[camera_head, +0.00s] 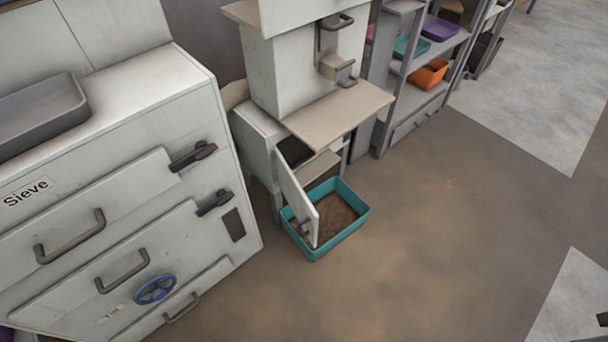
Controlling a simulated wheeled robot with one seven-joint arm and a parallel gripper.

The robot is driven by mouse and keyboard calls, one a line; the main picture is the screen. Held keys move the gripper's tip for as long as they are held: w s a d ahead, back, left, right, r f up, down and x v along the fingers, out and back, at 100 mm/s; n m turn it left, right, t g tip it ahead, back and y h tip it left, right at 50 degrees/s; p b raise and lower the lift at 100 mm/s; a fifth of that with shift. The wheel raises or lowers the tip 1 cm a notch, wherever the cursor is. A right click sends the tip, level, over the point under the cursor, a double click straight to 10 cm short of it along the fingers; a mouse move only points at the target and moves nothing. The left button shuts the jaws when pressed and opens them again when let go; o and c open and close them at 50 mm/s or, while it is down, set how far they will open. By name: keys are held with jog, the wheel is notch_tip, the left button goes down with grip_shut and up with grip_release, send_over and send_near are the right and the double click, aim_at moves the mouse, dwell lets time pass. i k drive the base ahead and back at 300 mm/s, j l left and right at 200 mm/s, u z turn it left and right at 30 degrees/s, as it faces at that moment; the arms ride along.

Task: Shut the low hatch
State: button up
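The low hatch (295,199) is a white door panel on the lower part of the pale bagger (262,138). It stands open, swung outward from the front, with a small dark handle near its lower free end. A teal bin (357,210) with brown material in it stands on the floor by the opening. The hatch overlaps the bin's left part in the picture. Dark parts at the lower right edge may be my gripper (603,319). They are cut off, far from the hatch, and their opening cannot be told.
A white cabinet marked Sieve (110,185) with handles and a blue wheel (155,289) stands left of the hatch. A beige shelf (340,108) juts out above it. A grey rack (430,52) with coloured bins stands behind right. The brown floor (430,220) right of the bin is clear.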

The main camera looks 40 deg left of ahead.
aim_at(307, 215)
jog(key=u, duration=1.7)
jog(key=k+l+z, duration=0.15)
jog(key=l+z, duration=0.15)
jog(key=l, duration=0.1)
